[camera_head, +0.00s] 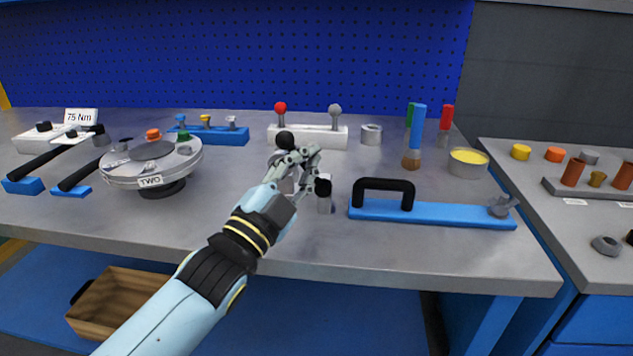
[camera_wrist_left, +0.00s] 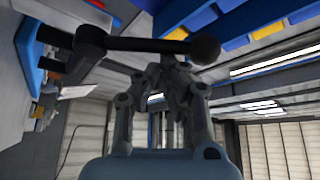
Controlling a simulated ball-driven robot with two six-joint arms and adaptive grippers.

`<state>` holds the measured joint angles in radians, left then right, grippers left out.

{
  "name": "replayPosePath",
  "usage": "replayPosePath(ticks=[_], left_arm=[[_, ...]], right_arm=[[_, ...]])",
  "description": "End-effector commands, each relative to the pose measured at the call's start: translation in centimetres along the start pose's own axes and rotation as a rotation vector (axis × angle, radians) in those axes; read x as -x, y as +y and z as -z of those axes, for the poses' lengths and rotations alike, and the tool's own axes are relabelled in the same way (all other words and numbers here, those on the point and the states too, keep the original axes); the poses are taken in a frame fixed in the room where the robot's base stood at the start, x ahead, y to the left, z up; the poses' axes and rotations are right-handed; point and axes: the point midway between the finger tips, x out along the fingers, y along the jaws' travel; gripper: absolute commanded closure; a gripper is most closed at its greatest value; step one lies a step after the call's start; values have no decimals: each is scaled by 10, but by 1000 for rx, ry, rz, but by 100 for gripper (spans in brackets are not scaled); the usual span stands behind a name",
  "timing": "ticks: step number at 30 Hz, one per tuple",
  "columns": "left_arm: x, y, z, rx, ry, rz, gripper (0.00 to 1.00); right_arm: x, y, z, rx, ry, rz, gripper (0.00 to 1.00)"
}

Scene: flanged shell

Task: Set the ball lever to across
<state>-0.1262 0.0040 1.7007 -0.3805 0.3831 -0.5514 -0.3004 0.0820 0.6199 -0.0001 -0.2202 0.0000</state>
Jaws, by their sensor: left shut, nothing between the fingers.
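The ball lever shows in the left wrist view as a dark bar with a black ball (camera_wrist_left: 205,48) at its right end and a dark hub (camera_wrist_left: 90,42) at its left. In the head view its black ball (camera_head: 284,140) shows just above my left gripper, and a black hub (camera_head: 323,187) on a short grey post shows right of it. The rod between is largely hidden by the gripper. My left gripper (camera_head: 312,158) is shut and empty. In the left wrist view its fingertips (camera_wrist_left: 174,66) lie close to the bar; I cannot tell whether they touch.
A round flanged shell (camera_head: 150,178) stands left on the grey bench. A blue base with a black handle (camera_head: 384,183) lies right of the gripper. A white block with red and grey ball levers (camera_head: 307,136) stands behind. The front bench edge is mostly clear.

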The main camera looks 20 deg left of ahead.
Motion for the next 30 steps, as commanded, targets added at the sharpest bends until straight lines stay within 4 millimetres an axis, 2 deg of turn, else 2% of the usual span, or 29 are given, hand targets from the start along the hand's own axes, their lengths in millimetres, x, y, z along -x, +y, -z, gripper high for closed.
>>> replayPosePath(ticks=[1, 6, 30], left_arm=[[2, 1, -4, -7, 1, -3, 100], [5, -2, -8, -9, 1, -4, 100], [10, 0, -16, -10, 1, -4, 100]], right_arm=[[-6, -1, -2, 0, -2, 0, 60], [-10, -1, -3, 0, -4, 0, 60], [-14, -5, -4, -1, -5, 4, 60]])
